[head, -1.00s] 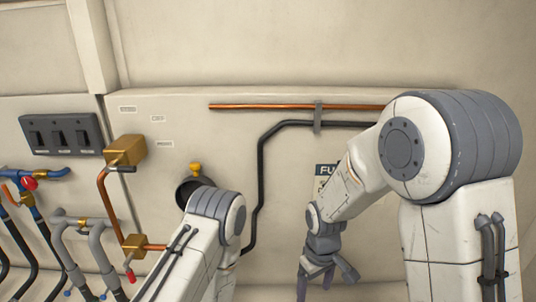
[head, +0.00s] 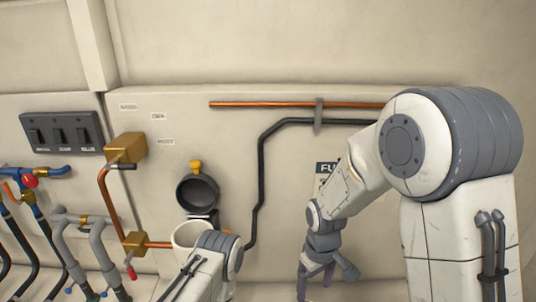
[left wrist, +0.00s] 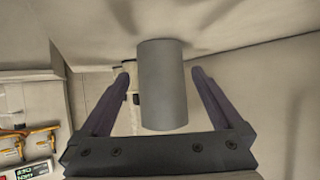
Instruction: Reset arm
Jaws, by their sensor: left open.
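My left gripper (left wrist: 160,77) shows in the left wrist view with its two dark fingers spread wide, open. A plain grey cylinder (left wrist: 162,88) appears between the fingers, with a gap on each side; whether it is level with them or beyond them I cannot tell. In the head view my left arm (head: 212,262) comes in at the bottom, and its gripper is out of sight. My right arm (head: 455,160) is bent, and its gripper (head: 316,284) points down near the bottom edge. Its fingertips are too cut off to judge.
A black round ring (head: 197,193) with a yellow knob (head: 195,167) is on the wall above a white open cylinder (head: 189,235) beside my left arm. A switch panel (head: 62,133), copper pipe (head: 112,205), black hose (head: 262,170) and several hoses at left crowd the wall.

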